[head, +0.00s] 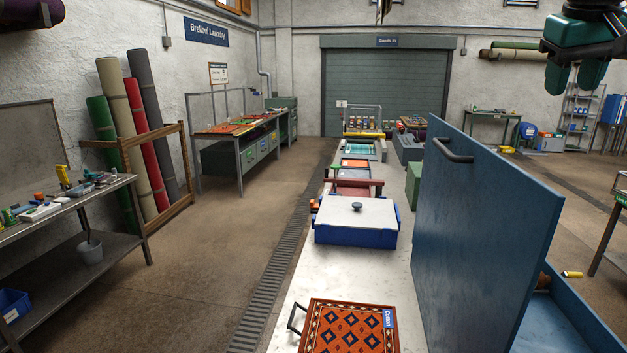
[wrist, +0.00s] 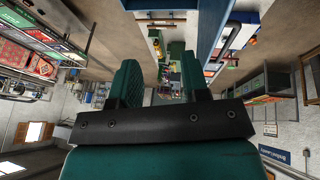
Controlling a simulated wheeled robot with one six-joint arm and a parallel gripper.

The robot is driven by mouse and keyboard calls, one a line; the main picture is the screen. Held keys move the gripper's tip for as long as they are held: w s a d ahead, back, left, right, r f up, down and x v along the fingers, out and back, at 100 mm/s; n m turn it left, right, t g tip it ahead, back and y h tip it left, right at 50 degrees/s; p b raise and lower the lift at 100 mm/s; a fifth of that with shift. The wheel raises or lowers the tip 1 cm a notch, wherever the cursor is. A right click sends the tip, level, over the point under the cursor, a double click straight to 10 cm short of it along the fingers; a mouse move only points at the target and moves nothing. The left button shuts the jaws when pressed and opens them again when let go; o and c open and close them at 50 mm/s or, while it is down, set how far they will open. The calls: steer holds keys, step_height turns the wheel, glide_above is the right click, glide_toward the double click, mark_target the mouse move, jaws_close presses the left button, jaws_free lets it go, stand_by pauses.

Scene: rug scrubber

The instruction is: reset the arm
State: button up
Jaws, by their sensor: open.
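My gripper (head: 577,78) hangs at the top right of the head view, high above the floor and apart from everything. Its two green fingers also show in the wrist view (wrist: 161,85), spread apart with nothing between them. The upper part of my arm is cut off by the frame edge in the head view.
A tall blue panel (head: 485,235) with a dark handle stands upright at the bench's right side. On the pale bench (head: 282,318) are a patterned rug piece (head: 345,328) and a blue box with a white lid (head: 356,220). A shelf (head: 65,215) stands left. The left floor is clear.

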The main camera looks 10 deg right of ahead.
mark_target(506, 159)
steer(key=w+a+f+n, duration=0.1)
steer(key=a+f, duration=0.1)
steer(key=a+f+n, duration=0.1)
steer(key=a+f, duration=0.1)
steer(key=a, duration=0.1)
steer(key=w+a+f+n+y, duration=0.1)
steer(key=a+f, duration=0.1)
steer(key=shift+w+a, duration=0.2)
steer(key=shift+w, duration=0.1)
steer(key=s+a+f+n+y, duration=0.1)
steer(key=a+f+n+y, duration=0.15)
steer(key=a+f, duration=0.55)
steer(key=s+a+f+n+g+y, duration=0.25)
steer(key=s+a+f, duration=0.35)
steer(key=s+a, duration=0.35)
steer(key=s+a+f+n+g+y, duration=0.1)
steer(key=s+a+f+n+y, duration=0.15)
steer(key=s+a+f, duration=0.45)
steer(key=s+d+f+b+x, duration=0.1)
steer(key=d+b+x, duration=0.1)
steer(key=b+x, duration=1.1)
steer(key=shift+d+b, duration=0.2)
steer(key=shift+b, duration=0.65)
steer(key=shift+n+h, duration=0.25)
